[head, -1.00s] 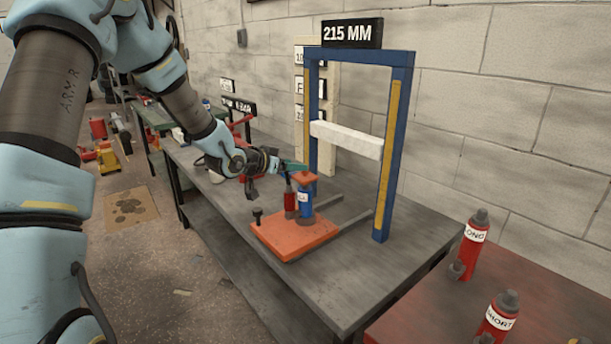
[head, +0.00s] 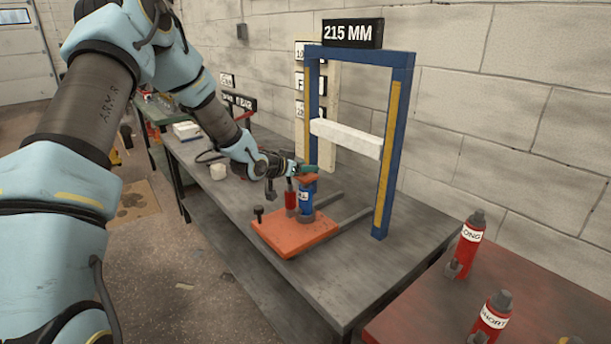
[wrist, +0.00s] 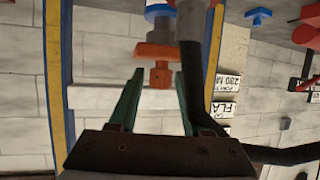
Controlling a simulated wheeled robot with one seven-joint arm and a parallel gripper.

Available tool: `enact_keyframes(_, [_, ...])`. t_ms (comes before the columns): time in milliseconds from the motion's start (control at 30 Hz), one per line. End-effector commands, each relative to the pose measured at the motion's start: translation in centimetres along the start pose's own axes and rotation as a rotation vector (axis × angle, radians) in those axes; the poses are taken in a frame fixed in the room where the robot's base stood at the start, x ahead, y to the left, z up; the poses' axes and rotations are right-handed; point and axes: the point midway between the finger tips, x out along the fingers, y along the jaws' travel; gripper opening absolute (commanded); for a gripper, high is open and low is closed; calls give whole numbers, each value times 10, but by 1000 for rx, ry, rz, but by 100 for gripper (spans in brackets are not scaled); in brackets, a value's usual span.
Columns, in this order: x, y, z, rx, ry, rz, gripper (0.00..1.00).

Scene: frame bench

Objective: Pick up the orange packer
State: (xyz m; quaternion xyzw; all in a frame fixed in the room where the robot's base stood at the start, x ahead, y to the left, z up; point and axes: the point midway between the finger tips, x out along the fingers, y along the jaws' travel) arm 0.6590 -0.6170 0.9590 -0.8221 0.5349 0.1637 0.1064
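The orange packer (head: 307,178) sits on top of the blue jack (head: 305,197), above the orange base plate (head: 295,236). In the wrist view the packer (wrist: 157,51) is a flat block with a narrower orange stub pointing toward my gripper. My gripper (head: 304,169) is at the top of the packer. In the wrist view its two green fingers (wrist: 159,74) are apart, one on each side of the stub, with gaps showing. The fingertips end near the flat block; I cannot tell whether they touch it.
A blue frame (head: 396,140) with a white crossbar (head: 346,138) stands just right of the jack. A red cylinder (head: 290,197) stands close to the jack's left. Red bottles marked LONG (head: 469,243) and SHORT (head: 492,317) stand at the right. The bench's front right is clear.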

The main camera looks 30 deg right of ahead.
Motion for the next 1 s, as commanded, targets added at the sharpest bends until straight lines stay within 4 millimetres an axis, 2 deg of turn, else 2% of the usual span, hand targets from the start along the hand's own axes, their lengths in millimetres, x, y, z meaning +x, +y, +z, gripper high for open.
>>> enact_keyframes(67, [0,0,0,0,0,0,38])
enact_keyframes(400, [0,0,0,0,0,0,0])
enact_keyframes(1000, [-1,0,-2,1,2,0,0])
